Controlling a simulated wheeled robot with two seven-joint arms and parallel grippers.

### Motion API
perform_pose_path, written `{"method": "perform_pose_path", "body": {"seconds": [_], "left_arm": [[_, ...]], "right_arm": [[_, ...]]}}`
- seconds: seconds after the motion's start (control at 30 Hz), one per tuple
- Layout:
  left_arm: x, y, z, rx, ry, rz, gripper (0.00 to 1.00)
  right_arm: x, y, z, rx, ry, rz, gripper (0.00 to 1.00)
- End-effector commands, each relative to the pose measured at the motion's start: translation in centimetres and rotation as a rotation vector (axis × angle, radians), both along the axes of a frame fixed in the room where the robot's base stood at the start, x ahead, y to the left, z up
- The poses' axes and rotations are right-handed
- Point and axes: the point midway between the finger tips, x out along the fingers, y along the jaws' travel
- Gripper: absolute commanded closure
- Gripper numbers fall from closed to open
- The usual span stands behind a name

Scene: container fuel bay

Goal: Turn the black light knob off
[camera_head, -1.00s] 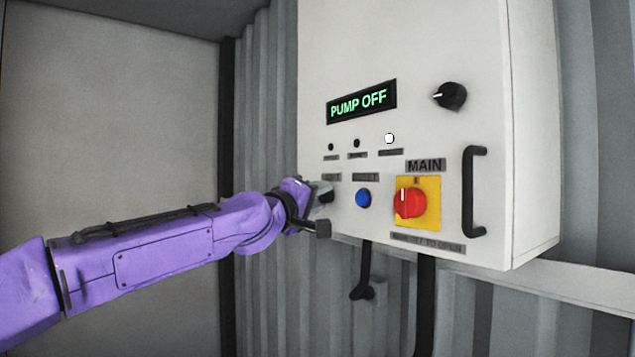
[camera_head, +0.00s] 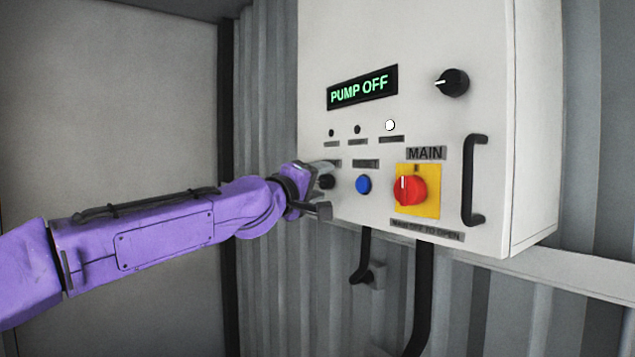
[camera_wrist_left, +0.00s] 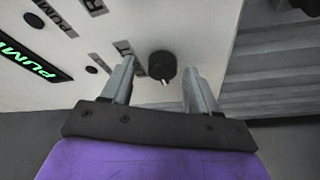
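A small black knob (camera_head: 327,182) sits at the lower left of the white control panel, under a small dark label. In the left wrist view this knob (camera_wrist_left: 162,65) shows a short pale pointer mark, and the label beside it is only partly readable. My left gripper (camera_head: 326,188) is open at the panel, one finger above the knob and one below it. In the wrist view the knob lies between the two fingers (camera_wrist_left: 158,68), with a gap on each side. Whether the fingertips touch the panel cannot be told. My right gripper is out of view.
The panel (camera_head: 420,40) also carries a PUMP OFF display (camera_head: 361,88), a larger black knob (camera_head: 452,83), a white indicator (camera_head: 390,125), a blue button (camera_head: 363,184), a red MAIN switch (camera_head: 410,190) and a black handle (camera_head: 474,180). Dark conduits (camera_head: 422,300) hang below.

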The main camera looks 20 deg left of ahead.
Motion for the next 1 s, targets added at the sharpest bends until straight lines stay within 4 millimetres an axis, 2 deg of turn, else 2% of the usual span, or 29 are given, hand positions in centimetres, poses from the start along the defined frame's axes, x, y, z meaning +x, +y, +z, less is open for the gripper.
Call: {"method": "perform_pose_path", "body": {"seconds": [0.13,0.23,0.33,0.5,0.6,0.77,1.0], "left_arm": [[-1.0,0.2,-0.2,0.001,-0.002,-0.001,0.41],[-3.0,0.8,-0.7,0.001,-0.004,0.000,0.41],[-5.7,1.6,-0.4,-0.005,-0.002,-0.005,0.41],[-7.8,2.4,-0.7,-0.009,0.001,-0.004,0.41],[-9.1,2.7,-1.1,-0.008,0.001,-0.003,0.41],[-10.0,2.9,-1.2,-0.002,0.000,-0.001,0.41],[-10.1,2.9,-1.2,0.001,-0.001,0.000,0.41]], "right_arm": [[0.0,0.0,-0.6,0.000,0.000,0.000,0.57],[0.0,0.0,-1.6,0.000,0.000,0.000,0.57],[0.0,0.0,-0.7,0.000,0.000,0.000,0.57],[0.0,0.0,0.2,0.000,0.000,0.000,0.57],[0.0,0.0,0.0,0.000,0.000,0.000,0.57],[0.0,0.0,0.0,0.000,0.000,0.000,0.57],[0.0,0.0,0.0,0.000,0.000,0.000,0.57]]}}
